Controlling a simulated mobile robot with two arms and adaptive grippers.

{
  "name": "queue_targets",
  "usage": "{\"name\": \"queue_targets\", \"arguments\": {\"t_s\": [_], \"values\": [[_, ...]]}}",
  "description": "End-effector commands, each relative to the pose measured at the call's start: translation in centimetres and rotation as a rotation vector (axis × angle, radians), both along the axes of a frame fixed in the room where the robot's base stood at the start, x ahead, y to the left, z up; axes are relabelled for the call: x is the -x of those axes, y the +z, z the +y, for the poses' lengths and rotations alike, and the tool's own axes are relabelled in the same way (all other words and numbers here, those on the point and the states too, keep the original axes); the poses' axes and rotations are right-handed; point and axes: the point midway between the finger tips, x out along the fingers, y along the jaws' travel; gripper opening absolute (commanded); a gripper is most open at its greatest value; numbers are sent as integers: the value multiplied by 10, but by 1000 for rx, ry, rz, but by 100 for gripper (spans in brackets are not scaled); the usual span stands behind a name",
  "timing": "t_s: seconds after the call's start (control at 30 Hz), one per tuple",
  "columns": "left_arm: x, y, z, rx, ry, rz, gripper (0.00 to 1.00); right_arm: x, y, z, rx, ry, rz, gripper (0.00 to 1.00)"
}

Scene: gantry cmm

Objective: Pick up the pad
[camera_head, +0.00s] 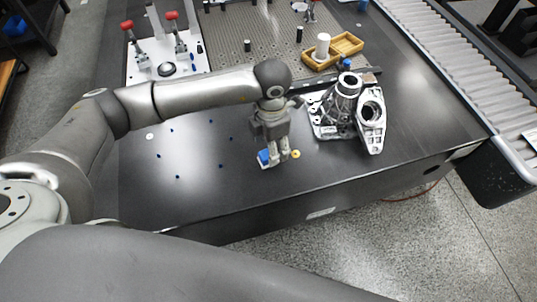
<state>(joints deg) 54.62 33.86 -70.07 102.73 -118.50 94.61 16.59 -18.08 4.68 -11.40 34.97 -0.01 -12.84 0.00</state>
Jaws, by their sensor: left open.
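My left gripper (276,161) points down at the dark table surface, open, with its fingertips low near the top. A small blue block (263,157), which may be the pad, sits at the left side of the fingers and is partly hidden by them. I cannot tell whether the fingers touch it. A small round yellow piece (295,154) lies just right of the fingers, and I cannot tell whether it is the pad. My right gripper is not in view.
A grey metal casting (375,132) stands close to the right of my left gripper. Behind are a perforated plate (270,35), a wooden tray (346,45) and a white board with red-handled clamps (187,62). A roller conveyor (440,45) runs along the right. Small blue dots mark the clear table at left.

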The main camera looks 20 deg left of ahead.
Motion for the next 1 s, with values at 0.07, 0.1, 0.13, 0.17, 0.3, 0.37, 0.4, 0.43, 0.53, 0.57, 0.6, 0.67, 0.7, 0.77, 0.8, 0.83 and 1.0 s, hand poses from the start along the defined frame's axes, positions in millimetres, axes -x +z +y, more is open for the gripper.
{"name": "queue_targets", "arguments": {"t_s": [0.07,0.1,0.13,0.17,0.3,0.37,0.4,0.43,0.53,0.57,0.6,0.67,0.7,0.77,0.8,0.83,1.0], "values": [[2,-11,2,-2,0,6,61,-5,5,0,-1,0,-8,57],[2,-17,3,-2,0,6,61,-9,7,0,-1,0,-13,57],[2,-22,3,-2,0,6,61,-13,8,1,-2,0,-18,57],[3,-27,4,-2,0,6,61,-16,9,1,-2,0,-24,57],[1,-43,3,0,-1,3,61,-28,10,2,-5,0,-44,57],[1,-46,3,0,-1,3,61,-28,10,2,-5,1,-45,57],[1,-46,3,0,-1,3,61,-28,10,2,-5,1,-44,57],[1,-47,3,0,-1,1,61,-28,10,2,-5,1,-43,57],[1,-46,3,0,-1,1,61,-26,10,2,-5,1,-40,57],[1,-46,3,0,-1,1,61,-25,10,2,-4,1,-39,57],[1,-46,3,0,-1,1,58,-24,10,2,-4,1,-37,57],[1,-46,3,0,-1,1,50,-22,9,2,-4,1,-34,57],[1,-46,3,0,-1,1,45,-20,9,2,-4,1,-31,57],[1,-46,3,0,-1,1,38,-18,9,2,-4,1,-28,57],[1,-46,3,0,-1,1,32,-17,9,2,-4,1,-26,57],[1,-46,3,0,-1,1,29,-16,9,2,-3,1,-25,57],[1,-46,3,0,-1,1,12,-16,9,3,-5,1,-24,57]]}}
